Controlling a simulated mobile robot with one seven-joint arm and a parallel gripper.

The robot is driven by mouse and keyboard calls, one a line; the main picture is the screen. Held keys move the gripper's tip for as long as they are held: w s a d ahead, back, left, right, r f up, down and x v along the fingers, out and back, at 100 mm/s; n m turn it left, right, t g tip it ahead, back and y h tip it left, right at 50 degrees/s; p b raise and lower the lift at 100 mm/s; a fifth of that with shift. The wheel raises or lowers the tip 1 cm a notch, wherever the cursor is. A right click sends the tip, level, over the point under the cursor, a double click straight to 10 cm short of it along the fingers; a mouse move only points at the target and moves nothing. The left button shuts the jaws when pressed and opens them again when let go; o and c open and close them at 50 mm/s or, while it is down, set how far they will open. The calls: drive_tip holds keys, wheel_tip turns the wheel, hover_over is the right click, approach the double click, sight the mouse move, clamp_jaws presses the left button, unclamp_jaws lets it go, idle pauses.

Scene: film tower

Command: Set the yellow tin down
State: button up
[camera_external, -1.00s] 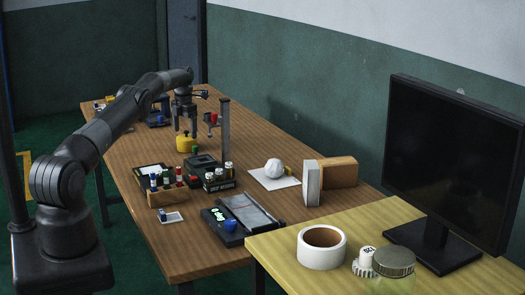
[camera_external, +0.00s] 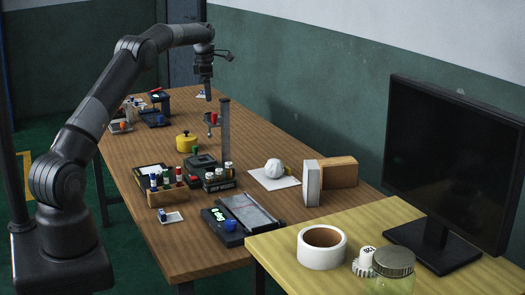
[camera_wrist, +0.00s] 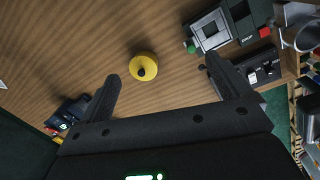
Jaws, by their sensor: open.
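The yellow tin (camera_external: 185,142) stands upright on the brown wooden table (camera_external: 140,165), with a dark knob on its top. It also shows from above in the wrist view (camera_wrist: 143,68), with bare wood around it. My gripper (camera_external: 208,90) is raised well above the table, beyond and to the right of the tin in the external view. In the wrist view its two fingers (camera_wrist: 166,82) are spread apart with nothing held between them. The tin is apart from the fingers.
A grey post with a red-topped clamp (camera_external: 225,130) stands right of the tin. A dark square device (camera_external: 200,163), a bottle rack (camera_external: 218,180) and a wooden vial holder (camera_external: 172,194) stand nearer the camera. A blue-and-black device (camera_external: 155,118) stands farther back. Wood left of the tin is clear.

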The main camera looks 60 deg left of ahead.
drive_tip(key=s+d+r+m+t, duration=0.1)
drive_tip(key=s+d+r+m, duration=0.2)
drive_tip(key=d+r+m, duration=0.5)
drive_tip(key=s+d+r+m, duration=0.2)
drive_tip(key=s+d+r, duration=0.1)
drive_tip(key=d, duration=0.9)
drive_tip(key=s+d+r+m+t, duration=0.1)
drive_tip(key=s+d+r+m, duration=0.2)
drive_tip(key=d+r+m, duration=0.45)
drive_tip(key=s+d+f+m+t, duration=0.1)
drive_tip(key=s+d+f+m, duration=0.2)
drive_tip(key=s+d, duration=0.4)
drive_tip(key=s+d+f+m, duration=0.3)
drive_tip(key=s+d+m, duration=0.3)
drive_tip(key=s+d, duration=0.2)
drive_tip(key=s+d+f+m+t, duration=0.1)
drive_tip(key=s+d+f+m, duration=0.2)
drive_tip(key=s, duration=0.8)
drive_tip(key=d+m, duration=0.2)
drive_tip(key=d, duration=0.2)
drive_tip(key=shift+d+f+t+h, duration=0.15)
drive_tip(key=shift+f+t+h, duration=0.15)
drive_tip(key=shift+m, duration=0.25)
